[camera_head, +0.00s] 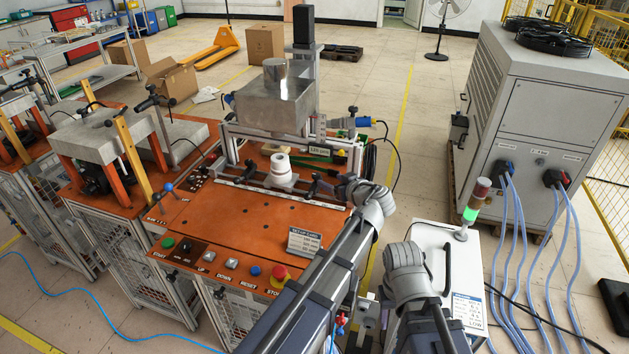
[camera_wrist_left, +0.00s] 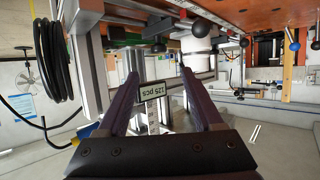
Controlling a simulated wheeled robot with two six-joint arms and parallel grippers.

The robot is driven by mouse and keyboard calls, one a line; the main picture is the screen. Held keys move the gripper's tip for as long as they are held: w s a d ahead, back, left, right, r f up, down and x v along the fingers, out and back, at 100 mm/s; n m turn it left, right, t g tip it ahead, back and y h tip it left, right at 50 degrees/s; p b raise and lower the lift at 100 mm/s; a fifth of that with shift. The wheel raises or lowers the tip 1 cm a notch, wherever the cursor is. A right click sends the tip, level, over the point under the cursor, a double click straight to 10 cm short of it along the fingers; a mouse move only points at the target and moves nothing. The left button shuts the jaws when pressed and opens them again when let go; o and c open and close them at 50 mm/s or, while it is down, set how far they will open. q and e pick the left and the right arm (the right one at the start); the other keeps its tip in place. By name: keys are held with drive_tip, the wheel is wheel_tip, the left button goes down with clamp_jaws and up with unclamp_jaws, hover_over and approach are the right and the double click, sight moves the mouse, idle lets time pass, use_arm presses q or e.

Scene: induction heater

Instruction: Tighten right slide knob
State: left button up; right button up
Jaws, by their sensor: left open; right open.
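In the head view my left gripper (camera_head: 325,184) is at the right end of the front rail of the orange workbench (camera_head: 222,213). In the left wrist view its two dark fingers (camera_wrist_left: 160,78) are spread apart with nothing between them. Beyond them is a label reading 125 pcs (camera_wrist_left: 167,90), upside down. A black knob (camera_wrist_left: 158,46) shows past the fingertips in the wrist view, apart from them; I cannot tell for sure that it is the right slide knob. In the head view the gripper and wrist crowd that area. Another black knob (camera_head: 250,166) is at the rail's left. My right gripper is hidden.
A white ringed cylinder (camera_head: 281,170) stands behind the rail, below a metal hopper (camera_head: 273,104). Buttons including a red stop button (camera_head: 279,273) line the bench's front. A signal tower (camera_head: 473,202) stands on a white cabinet at right. The orange top's middle is clear.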

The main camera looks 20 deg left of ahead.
sight(318, 176)
use_arm(q)
drive_tip(key=shift+w+a+f+b, duration=0.4)
drive_tip(key=shift+w+f, duration=0.1)
drive_tip(key=shift+f, duration=0.2)
drive_tip(key=shift+w+a+f, duration=0.1)
drive_tip(key=shift+w+a, duration=0.05)
drive_tip(key=shift+w, duration=0.05)
drive_tip(key=b+x, duration=0.2)
drive_tip(key=x, duration=0.5)
drive_tip(key=shift+w+b, duration=0.1)
drive_tip(key=shift+b, duration=0.3)
use_arm(e)
drive_tip(key=f, duration=0.4)
drive_tip(key=shift+w+a+f, duration=0.2)
drive_tip(key=shift+w+a, duration=0.2)
use_arm(q)
drive_tip(key=shift+c, duration=0.3)
clamp_jaws()
